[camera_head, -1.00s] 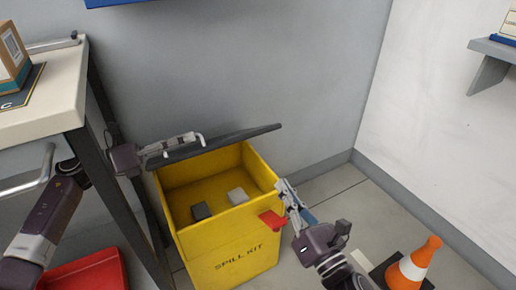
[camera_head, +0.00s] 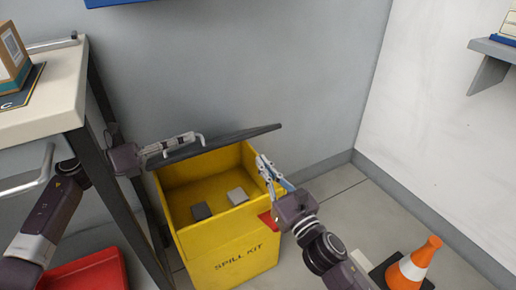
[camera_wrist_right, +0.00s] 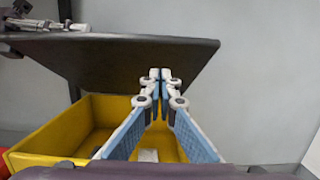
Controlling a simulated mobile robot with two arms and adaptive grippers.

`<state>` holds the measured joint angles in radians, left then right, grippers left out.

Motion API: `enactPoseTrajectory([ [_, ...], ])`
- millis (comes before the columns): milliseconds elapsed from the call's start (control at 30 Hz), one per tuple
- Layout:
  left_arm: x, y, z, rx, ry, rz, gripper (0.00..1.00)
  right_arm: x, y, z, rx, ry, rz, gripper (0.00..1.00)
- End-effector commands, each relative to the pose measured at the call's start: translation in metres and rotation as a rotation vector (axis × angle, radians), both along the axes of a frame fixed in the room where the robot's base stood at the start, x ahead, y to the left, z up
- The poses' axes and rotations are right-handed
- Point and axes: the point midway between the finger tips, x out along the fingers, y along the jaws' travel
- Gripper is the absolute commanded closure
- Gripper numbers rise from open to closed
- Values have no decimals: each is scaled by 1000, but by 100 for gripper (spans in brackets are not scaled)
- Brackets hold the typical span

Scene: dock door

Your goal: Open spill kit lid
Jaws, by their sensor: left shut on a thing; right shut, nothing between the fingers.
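The yellow spill kit bin (camera_head: 215,262) stands open against the back wall. Its dark lid (camera_head: 235,137) is raised and tilted at the back; its underside shows in the right wrist view (camera_wrist_right: 120,62). My left gripper (camera_head: 190,139) is shut on the lid's pale handle (camera_head: 200,137) at the left side of the lid. My right gripper (camera_head: 262,160) is shut and empty at the bin's right rim, below the lid's right end. Its closed fingertips (camera_wrist_right: 160,75) appear in front of the lid's underside. A red latch (camera_head: 267,219) on the bin front is partly hidden by my right gripper.
A dark block (camera_head: 202,211) and a light grey block (camera_head: 237,196) lie inside the bin. A table (camera_head: 45,100) with a cardboard box (camera_head: 12,58) is at left, a red tray (camera_head: 88,275) below. An orange cone (camera_head: 414,265) stands at right. Floor behind the cone is clear.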

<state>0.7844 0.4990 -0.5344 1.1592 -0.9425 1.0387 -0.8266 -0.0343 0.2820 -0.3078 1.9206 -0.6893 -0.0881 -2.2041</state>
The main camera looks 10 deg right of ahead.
Motion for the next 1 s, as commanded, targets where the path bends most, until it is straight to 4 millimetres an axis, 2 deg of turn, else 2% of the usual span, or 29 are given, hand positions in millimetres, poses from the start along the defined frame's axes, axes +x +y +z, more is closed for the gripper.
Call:
enactPoseTrajectory([
  [67,1,1,0,0,0,4,100,13,4,7,0,-4,0,100],
  [300,1,1,0,0,0,4,100,27,9,30,0,-1,0,100],
  [767,1,1,0,0,0,4,100,30,10,34,1,0,0,100],
  [1000,1,1,-1,1,0,3,100,38,13,50,-3,-4,1,100],
])
